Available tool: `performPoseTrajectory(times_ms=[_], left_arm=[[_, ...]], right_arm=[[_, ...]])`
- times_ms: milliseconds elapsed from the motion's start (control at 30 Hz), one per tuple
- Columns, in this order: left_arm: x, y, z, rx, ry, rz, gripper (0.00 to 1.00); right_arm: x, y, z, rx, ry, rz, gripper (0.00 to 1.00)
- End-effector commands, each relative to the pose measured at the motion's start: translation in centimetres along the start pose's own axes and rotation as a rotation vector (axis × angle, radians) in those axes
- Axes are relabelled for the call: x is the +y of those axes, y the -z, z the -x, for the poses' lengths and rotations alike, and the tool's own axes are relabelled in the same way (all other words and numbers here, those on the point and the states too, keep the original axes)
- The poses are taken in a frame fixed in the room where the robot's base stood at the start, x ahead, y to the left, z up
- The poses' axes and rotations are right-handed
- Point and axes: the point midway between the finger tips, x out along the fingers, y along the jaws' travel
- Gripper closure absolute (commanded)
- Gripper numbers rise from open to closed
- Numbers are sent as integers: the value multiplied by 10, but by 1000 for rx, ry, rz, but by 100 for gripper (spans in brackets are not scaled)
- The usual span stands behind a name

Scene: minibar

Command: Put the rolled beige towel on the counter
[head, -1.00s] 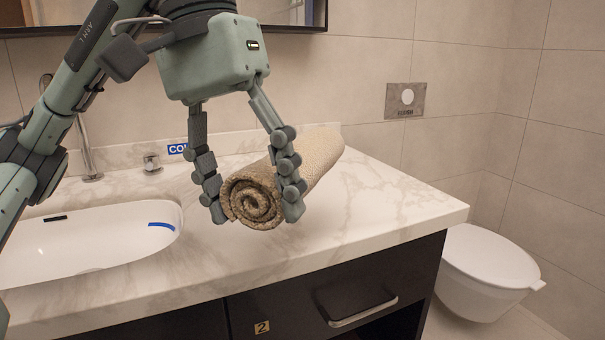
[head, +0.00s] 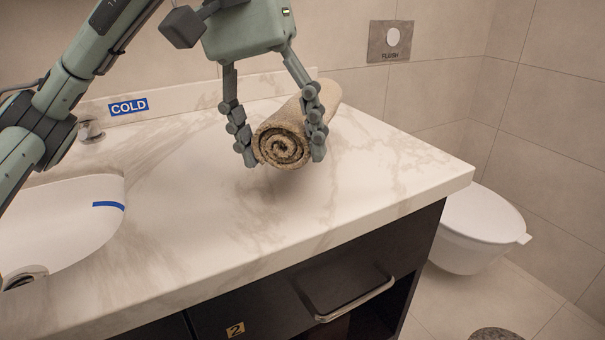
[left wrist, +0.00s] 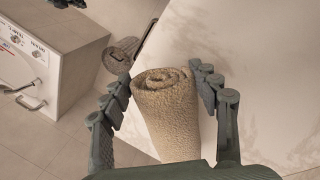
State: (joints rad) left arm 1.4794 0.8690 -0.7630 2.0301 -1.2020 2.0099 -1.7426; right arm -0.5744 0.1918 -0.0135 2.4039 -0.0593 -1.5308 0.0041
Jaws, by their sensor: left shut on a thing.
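The rolled beige towel (head: 327,93) is held between the fingers of my left gripper (head: 284,156), which is shut on it. Its spiral end faces the head camera. In the head view the towel is over the back right part of the white marbled counter (head: 330,205). A soft shadow lies under it, and I cannot tell whether its underside touches the surface. In the left wrist view the towel (left wrist: 170,120) sits between both fingers (left wrist: 162,75), with the pale counter (left wrist: 270,80) to its right.
A white sink (head: 70,215) is set into the counter's left side, near a blue COLD label (head: 128,107). A toilet (head: 475,225) stands right of the counter. A drawer (head: 345,285) with a metal handle is below. The counter's front right is clear.

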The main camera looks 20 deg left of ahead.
Motion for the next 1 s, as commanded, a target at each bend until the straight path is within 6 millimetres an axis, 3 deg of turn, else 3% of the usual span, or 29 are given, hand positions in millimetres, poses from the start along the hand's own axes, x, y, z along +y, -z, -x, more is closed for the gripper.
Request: performPoseTrajectory(times_ms=[100, 267, 633, 833, 867, 1000], left_arm=[[9, 19, -17, -4, -1, -1, 74], [14, 32, -27, 0, -1, 0, 74], [5, 34, -66, 0, 0, 2, 74], [5, 34, -67, 1, -1, 0, 74], [5, 34, -67, 0, 0, 1, 37], [5, 34, -67, 0, 0, 1, 19]], right_arm=[[1, 0, 3, 1, -2, 0, 100], [1, 0, 4, 0, -2, 0, 100], [1, -1, 6, 1, -3, 0, 100], [1, 2, 10, 11, -3, -1, 100], [1, 2, 10, 11, -3, -1, 100], [1, 2, 10, 10, -3, 0, 100]])
